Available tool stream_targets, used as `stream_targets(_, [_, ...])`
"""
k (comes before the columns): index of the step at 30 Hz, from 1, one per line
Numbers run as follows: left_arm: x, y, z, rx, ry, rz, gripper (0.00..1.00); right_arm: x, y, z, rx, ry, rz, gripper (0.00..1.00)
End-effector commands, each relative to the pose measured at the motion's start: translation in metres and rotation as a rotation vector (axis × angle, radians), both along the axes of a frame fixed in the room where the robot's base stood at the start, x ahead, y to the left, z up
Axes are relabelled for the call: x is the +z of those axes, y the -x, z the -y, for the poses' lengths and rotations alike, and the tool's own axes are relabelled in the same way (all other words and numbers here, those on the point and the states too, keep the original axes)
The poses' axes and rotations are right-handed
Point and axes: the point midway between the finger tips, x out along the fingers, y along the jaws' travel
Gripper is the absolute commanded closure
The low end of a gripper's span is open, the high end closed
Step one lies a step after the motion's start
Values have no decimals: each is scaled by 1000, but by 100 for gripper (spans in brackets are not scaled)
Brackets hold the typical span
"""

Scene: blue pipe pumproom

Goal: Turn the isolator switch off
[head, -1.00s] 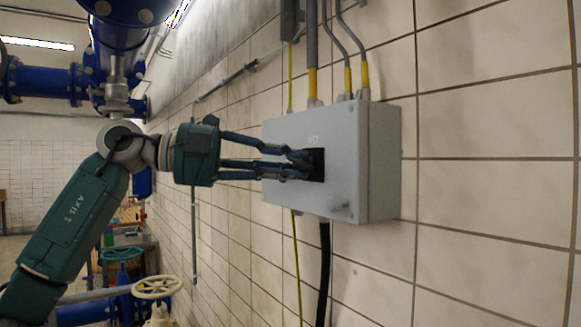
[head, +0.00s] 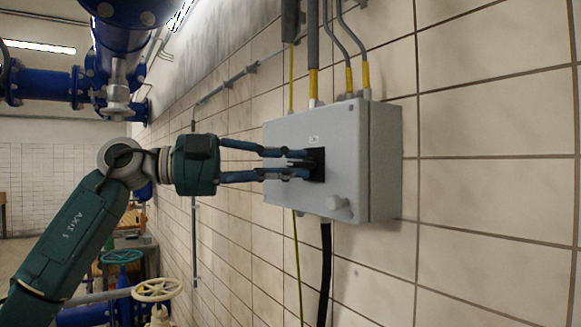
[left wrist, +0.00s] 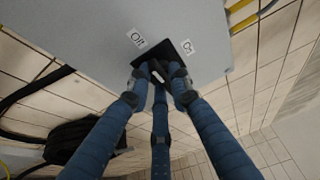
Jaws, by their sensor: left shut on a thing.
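The isolator switch is on the front of a grey wall box (head: 350,160), on a black square plate (head: 318,164). My left gripper (head: 303,165) reaches it from the left, its blue fingers shut on the switch handle. In the left wrist view the fingertips (left wrist: 157,72) close around the small handle in front of the black plate (left wrist: 180,50). An "Off" label (left wrist: 136,40) and an "On" label (left wrist: 188,47) stand beside the plate. The fingers hide most of the handle, so I cannot tell its exact angle. My right gripper is not in view.
Conduits (head: 313,60) enter the box from above, and a black cable (head: 325,270) hangs below. Blue pipes (head: 120,50) and a cream handwheel (head: 157,289) are at left. The tiled wall right of the box is clear.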

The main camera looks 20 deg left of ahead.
Motion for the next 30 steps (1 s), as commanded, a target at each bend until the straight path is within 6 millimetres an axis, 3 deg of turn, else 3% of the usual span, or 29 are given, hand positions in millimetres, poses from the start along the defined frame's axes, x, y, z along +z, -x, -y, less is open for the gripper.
stream_targets(1, [-4,-1,0,1,-6,-5,77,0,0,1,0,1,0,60])
stream_targets(3, [-4,-1,0,1,-6,-5,65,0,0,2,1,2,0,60])
stream_targets(14, [-1,1,-4,1,-3,-1,65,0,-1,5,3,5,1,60])
stream_targets(30, [-1,49,-91,3,-2,-4,65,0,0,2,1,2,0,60])
